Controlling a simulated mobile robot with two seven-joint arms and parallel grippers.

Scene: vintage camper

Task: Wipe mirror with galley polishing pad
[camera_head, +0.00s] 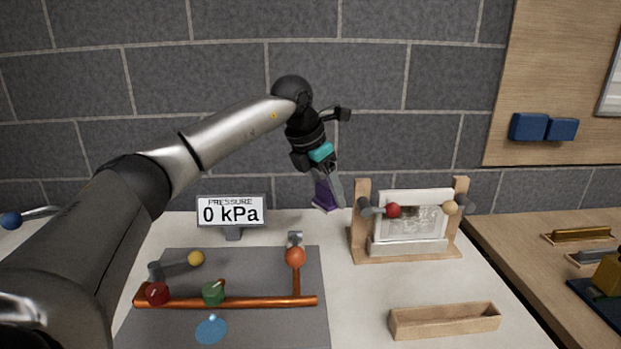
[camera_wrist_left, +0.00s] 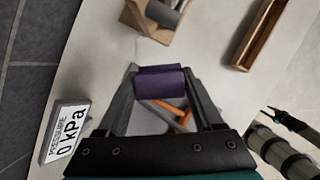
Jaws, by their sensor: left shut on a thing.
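My left gripper (camera_head: 330,196) is shut on a purple polishing pad (camera_head: 322,195), in the air above the back of the white counter. In the left wrist view the purple pad (camera_wrist_left: 160,84) sits between the two fingertips of my left gripper (camera_wrist_left: 161,88). The mirror (camera_head: 415,224) appears to be the pale-framed, grey, reflective panel upright in a wooden stand (camera_head: 361,238), right of the pad and apart from it. Part of the wooden stand (camera_wrist_left: 152,20) shows at the top of the wrist view. My right gripper (camera_wrist_left: 288,125) seems partly visible at the right edge there; its jaws are unclear.
A pressure display (camera_head: 232,212) reading 0 kPa stands left of the pad. A grey mat (camera_head: 262,273) carries a copper pipe (camera_head: 250,302) with coloured knobs. An open wooden tray (camera_head: 445,321) lies in front of the stand. A brick wall (camera_head: 225,150) is close behind.

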